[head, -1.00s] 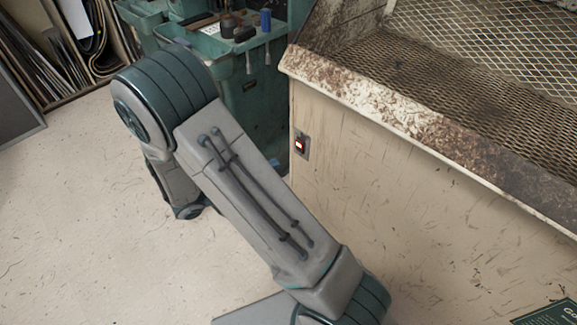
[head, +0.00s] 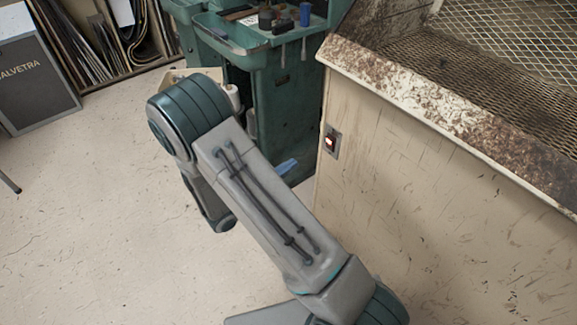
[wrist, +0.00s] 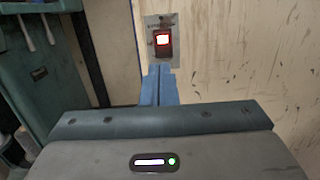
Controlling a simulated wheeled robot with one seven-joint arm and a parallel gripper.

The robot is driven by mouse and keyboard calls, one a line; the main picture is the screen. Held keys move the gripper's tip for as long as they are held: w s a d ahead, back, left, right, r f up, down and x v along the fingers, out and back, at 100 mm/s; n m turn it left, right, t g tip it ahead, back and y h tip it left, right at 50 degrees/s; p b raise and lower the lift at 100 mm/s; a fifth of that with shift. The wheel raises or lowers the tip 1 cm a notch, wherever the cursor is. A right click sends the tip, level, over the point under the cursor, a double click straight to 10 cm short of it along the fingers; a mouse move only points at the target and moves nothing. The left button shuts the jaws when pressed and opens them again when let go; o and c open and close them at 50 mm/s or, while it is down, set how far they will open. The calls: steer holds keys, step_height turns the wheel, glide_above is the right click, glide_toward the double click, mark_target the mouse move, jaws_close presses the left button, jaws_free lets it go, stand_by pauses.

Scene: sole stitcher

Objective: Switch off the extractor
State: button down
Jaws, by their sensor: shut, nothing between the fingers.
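The extractor is a cream cabinet (head: 420,190) with a stained rim and a mesh top, at the right of the head view. Its switch (head: 331,142) is a small rocker in a metal plate on the side panel. In the wrist view the switch (wrist: 162,41) glows red-white at the top centre. My gripper (wrist: 160,72) is shut and empty, its blue fingers pointing up the picture just below the switch plate. I cannot tell whether the tips touch the plate. In the head view my arm hides most of the gripper.
A green workstation (head: 285,95) with tools on top stands just left of the extractor. A rack of sheets (head: 100,45) and a grey panel (head: 35,85) are at the far left. The floor (head: 90,230) at left is clear.

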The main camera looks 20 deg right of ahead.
mark_target(327, 140)
steer(key=b+x, duration=0.1)
steer(key=x, duration=1)
steer(key=shift+b, duration=0.3)
steer(key=shift+r, duration=0.1)
